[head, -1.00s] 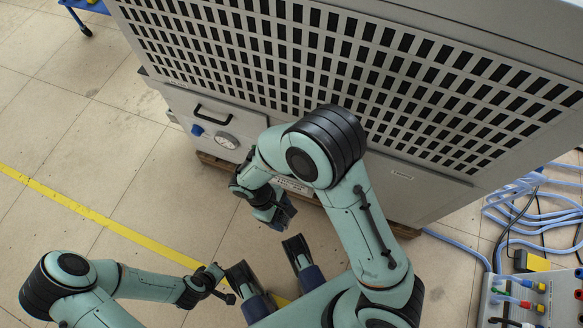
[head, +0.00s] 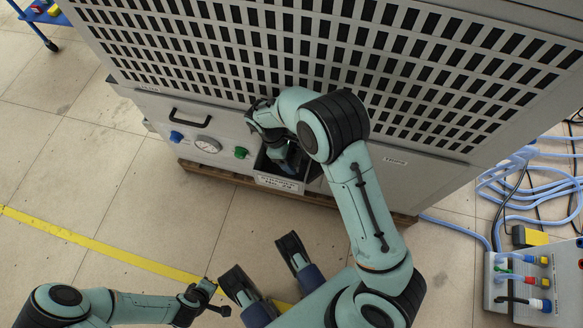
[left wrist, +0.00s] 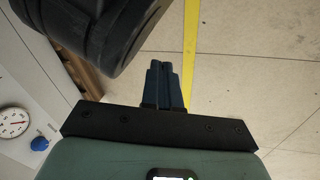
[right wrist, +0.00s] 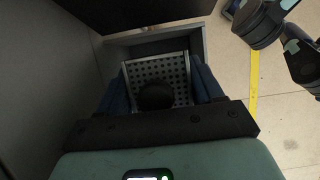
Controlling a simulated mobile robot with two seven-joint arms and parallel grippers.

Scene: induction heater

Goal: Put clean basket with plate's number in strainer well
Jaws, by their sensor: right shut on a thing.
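The strainer well is an open grey box (head: 281,183) with a printed plate on its front, low on the heater's face. The plate's number is too small to read for certain. My right gripper (head: 283,164) reaches down over the well's opening. In the right wrist view, it is shut on a perforated metal basket (right wrist: 172,69) with a round black knob, its blue fingers on either side. The basket lies within the well's rim (right wrist: 197,42) in that view; its depth is unclear. My left gripper (left wrist: 166,84) is shut and empty, away from the heater, above the floor.
The heater cabinet (head: 420,172) with its large grille rises behind the well. A black handle (head: 190,117), a gauge (head: 208,144), a blue knob (head: 177,136) and a green knob (head: 241,152) sit left of the well. Blue hoses (head: 520,190) lie right.

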